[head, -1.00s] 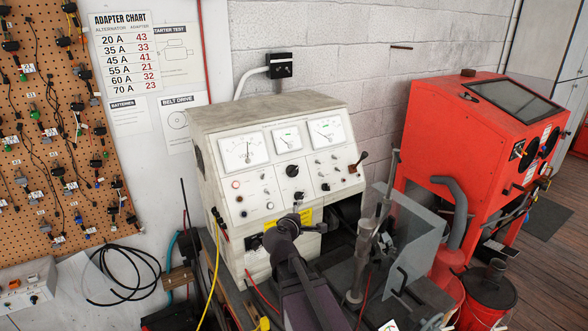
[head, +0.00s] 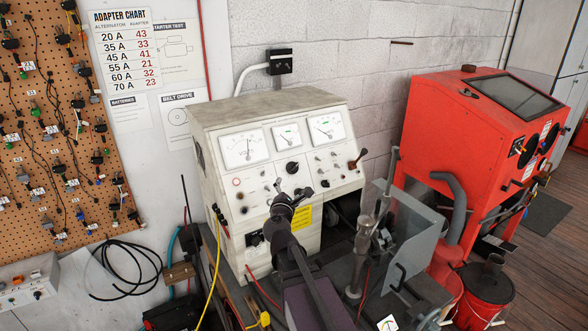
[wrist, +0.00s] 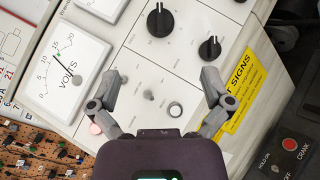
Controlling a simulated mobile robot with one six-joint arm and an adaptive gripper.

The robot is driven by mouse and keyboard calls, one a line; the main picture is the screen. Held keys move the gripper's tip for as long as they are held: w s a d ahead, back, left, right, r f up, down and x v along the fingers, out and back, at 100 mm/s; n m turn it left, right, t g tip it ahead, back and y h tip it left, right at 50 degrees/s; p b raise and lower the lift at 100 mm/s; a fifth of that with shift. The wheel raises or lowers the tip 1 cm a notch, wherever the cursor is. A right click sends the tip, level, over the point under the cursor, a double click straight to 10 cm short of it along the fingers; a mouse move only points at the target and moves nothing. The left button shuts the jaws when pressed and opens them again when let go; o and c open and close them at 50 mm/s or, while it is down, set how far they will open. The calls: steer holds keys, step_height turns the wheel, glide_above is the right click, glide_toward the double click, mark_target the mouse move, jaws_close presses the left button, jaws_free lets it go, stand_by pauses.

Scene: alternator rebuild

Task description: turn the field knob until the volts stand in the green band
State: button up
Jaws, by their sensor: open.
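The volts meter (head: 243,148) is the left gauge on the test bench (head: 225,112). In the wrist view, the volts meter (wrist: 65,65) has its needle near the 15 mark; I cannot make out exactly where it lies against a green band. Two black pointer knobs show: a large knob (wrist: 159,20) and a smaller knob (wrist: 210,48). I cannot read which is the field knob. My gripper (wrist: 160,78) is open and empty over the panel, its right fingertip close to the smaller knob. In the head view, my gripper (head: 291,188) hides part of the lower panel.
Small toggles (wrist: 149,95) and a round silver button (wrist: 175,110) lie between my fingers. A yellow sign (wrist: 240,90) is to the right. A lever (head: 358,158) sticks out at the panel's right. A clear guard (head: 405,235) and red blasting cabinet (head: 470,125) stand further right.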

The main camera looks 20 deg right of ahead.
mark_target(294, 169)
steer(key=x, duration=1.3)
steer(key=shift+w+d, duration=0.1)
steer(key=shift+w, duration=0.15)
steer(key=c, duration=1.2)
